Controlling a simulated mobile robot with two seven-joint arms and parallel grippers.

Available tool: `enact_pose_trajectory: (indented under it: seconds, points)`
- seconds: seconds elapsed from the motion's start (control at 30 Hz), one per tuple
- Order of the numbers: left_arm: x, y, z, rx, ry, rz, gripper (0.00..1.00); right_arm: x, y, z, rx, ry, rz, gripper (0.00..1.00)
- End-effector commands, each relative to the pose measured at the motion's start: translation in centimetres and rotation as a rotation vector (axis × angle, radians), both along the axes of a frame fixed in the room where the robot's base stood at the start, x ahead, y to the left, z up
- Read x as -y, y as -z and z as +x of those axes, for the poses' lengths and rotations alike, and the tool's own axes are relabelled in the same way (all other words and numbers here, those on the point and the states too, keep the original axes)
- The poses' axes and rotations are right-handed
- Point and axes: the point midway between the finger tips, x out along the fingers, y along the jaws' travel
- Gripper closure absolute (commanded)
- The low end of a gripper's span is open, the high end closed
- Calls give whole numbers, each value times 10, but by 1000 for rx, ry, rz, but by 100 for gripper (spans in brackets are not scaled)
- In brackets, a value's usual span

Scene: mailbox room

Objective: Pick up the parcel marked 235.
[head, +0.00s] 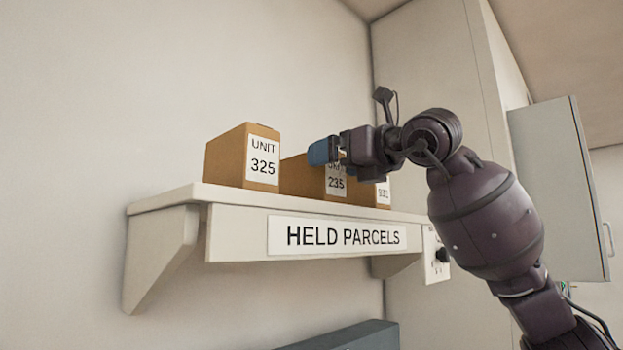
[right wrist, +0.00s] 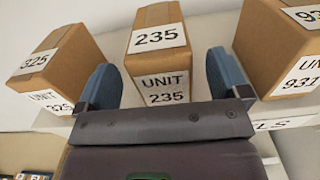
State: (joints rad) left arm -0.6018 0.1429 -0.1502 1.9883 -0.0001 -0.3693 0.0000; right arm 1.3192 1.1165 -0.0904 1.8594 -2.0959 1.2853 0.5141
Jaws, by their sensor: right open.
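The parcel marked 235 (head: 298,177) is a brown cardboard box with white labels, standing on the wall shelf between two other parcels. In the head view my right gripper (head: 323,152) is in front of it at its upper part and hides some of its top and label. In the right wrist view the 235 parcel (right wrist: 157,52) shows between the two blue fingers of my right gripper (right wrist: 163,78), which is open and empty. I cannot tell whether the fingertips reach past its front face. My left gripper is out of view.
The parcel marked 325 (head: 226,160) stands on the left and the parcel marked 931 (right wrist: 272,45) on the right, each near a finger. The shelf (head: 165,200) carries a HELD PARCELS sign (head: 337,236). A tall cabinet with an open door (head: 562,190) is at the right.

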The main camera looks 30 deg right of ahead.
Motion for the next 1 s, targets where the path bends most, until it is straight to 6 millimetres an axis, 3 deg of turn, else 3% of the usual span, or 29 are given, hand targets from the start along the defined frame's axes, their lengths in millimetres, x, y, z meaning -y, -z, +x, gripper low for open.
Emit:
enact_pose_trajectory:
  seconds: [0.23,0.5,0.93,1.0]
  points:
    - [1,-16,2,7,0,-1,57,-11,1,32,-2,-2,0,6]
    - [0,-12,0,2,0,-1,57,-12,3,36,-1,0,-1,6]
    - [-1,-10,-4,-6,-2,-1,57,-12,2,35,-1,0,0,72]
    - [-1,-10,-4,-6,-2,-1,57,-12,1,35,2,-1,0,72]
